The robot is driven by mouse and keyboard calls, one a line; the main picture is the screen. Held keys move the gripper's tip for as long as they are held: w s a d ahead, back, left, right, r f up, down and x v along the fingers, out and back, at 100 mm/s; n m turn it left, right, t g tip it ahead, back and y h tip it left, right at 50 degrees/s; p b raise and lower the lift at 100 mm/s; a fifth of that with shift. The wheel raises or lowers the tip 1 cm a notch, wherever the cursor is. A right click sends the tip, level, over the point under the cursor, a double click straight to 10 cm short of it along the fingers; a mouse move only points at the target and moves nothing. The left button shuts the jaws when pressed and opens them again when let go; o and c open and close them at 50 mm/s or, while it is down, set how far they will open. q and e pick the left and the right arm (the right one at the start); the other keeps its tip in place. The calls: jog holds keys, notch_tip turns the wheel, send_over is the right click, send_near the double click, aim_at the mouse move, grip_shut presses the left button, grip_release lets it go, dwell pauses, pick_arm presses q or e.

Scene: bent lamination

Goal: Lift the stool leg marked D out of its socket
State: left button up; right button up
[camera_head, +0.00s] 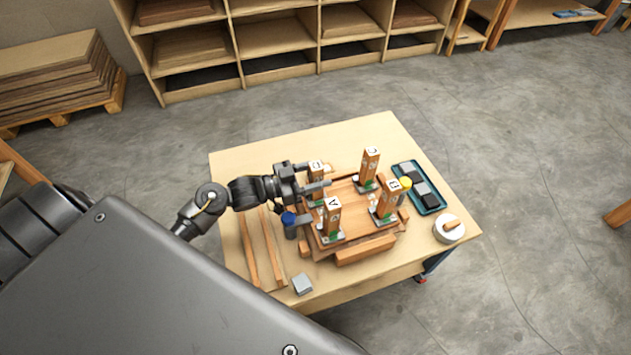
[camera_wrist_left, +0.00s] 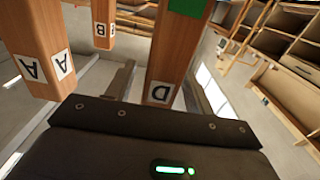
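The stool leg marked D (camera_head: 316,167) stands upright at the back left of the upturned wooden stool seat (camera_head: 346,215). In the left wrist view the leg (camera_wrist_left: 172,60) is large, with its D label towards my palm and a green patch farther along. My left gripper (camera_head: 325,176) is at the upper part of leg D. Its fingers lie on either side of it, and a gap shows between the left finger (camera_wrist_left: 122,82) and the wood, so it is open. The leg's foot is partly hidden by my gripper. My right gripper is not in view.
Legs A (camera_head: 331,218), B (camera_head: 388,198) and C (camera_head: 369,166) stand close by on the seat. A blue-capped container (camera_head: 289,223) is near leg A. A blue tray (camera_head: 420,188), a white round pot (camera_head: 449,231) and a grey block (camera_head: 302,284) sit on the table (camera_head: 250,153).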

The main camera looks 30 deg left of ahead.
pick_arm(q)
jog(key=c, duration=1.1)
